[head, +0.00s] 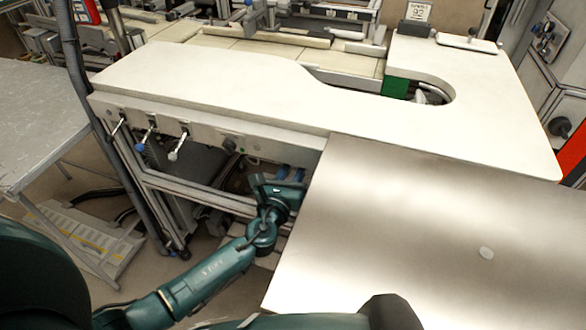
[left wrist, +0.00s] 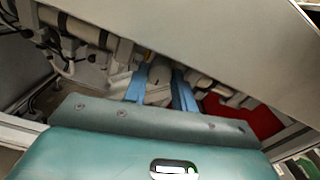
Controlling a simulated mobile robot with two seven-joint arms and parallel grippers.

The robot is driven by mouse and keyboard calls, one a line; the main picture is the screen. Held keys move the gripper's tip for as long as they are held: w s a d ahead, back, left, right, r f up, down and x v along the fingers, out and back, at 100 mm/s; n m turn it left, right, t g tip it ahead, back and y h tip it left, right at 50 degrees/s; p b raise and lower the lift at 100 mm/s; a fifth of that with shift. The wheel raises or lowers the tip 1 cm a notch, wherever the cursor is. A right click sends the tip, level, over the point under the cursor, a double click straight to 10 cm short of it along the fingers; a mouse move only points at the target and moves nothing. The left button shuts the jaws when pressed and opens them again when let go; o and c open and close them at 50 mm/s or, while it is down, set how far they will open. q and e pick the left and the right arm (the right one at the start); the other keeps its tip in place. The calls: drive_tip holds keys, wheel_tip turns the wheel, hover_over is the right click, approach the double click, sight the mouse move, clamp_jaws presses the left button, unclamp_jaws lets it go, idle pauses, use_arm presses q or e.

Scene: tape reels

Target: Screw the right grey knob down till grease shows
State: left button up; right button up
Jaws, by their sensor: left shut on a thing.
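My left gripper (head: 290,174) reaches under the table edge, beside the left side of the steel plate. In the left wrist view its two blue fingers (left wrist: 161,78) stand on either side of a pale grey knob (left wrist: 158,72) and are shut on it. Another grey rounded part (left wrist: 196,80) sits just right of the fingers. The knob is hidden from the head view by the gripper and the table. I see no grease in either view. My right gripper is not in view.
The steel plate (head: 430,240) and the white tabletop (head: 230,85) overhang the space around the left gripper. Levers (head: 180,145) stick out of the table's front rail. In the left wrist view, grey pipes and fittings (left wrist: 80,30) crowd the left, and a red surface (left wrist: 245,115) lies right.

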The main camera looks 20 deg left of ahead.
use_arm(q)
drive_tip(key=o, duration=1)
drive_tip(key=shift+s, duration=0.1)
drive_tip(key=s, duration=1.3)
drive_tip(key=shift+a+b, duration=0.25)
drive_tip(key=shift+b, duration=0.2)
